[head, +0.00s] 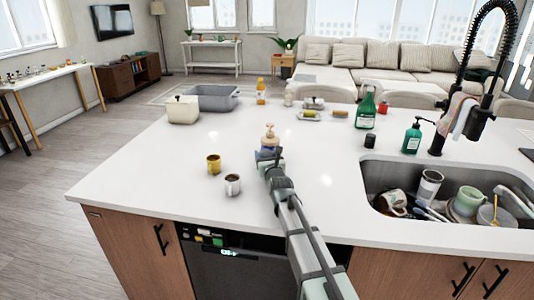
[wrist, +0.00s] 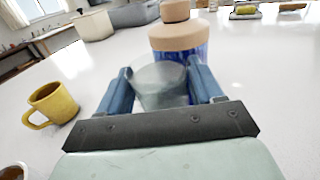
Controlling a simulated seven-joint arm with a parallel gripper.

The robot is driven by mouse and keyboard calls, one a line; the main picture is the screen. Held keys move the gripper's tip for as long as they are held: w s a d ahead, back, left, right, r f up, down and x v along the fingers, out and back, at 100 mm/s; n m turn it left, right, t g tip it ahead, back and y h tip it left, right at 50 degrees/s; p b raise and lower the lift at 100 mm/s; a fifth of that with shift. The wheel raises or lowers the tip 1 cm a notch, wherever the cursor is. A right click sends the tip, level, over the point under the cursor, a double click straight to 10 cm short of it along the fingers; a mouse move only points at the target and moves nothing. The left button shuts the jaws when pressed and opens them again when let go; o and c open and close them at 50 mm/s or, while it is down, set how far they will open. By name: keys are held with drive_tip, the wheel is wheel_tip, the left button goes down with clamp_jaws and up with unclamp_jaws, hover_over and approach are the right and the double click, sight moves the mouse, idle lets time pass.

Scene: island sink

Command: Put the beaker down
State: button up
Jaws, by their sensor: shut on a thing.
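My gripper (wrist: 163,88) is shut on a clear, see-through beaker (wrist: 160,82), which sits between its two blue fingers in the wrist view. In the head view my gripper (head: 270,158) is over the white island counter, and the beaker is hard to make out there. A blue bottle with a tan top (wrist: 180,42) stands just beyond the beaker. I cannot tell whether the beaker touches the counter or the bottle.
The white counter (head: 330,190) is clear right of my arm. A yellow mug (head: 214,164) and a white mug (head: 233,185) stand to the left. A grey bin (head: 222,100) and a cream box (head: 182,111) stand farther back. The sink (head: 375,178) with dishes lies right.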

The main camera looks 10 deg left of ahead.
drive_tip(key=shift+f, duration=0.7)
drive_tip(key=shift+f, duration=0.1)
drive_tip(key=o, duration=1.2)
drive_tip(key=shift+s, duration=0.1)
drive_tip(key=v, duration=1.1)
drive_tip(key=shift+s+d, duration=0.2)
drive_tip(key=shift+s, duration=0.15)
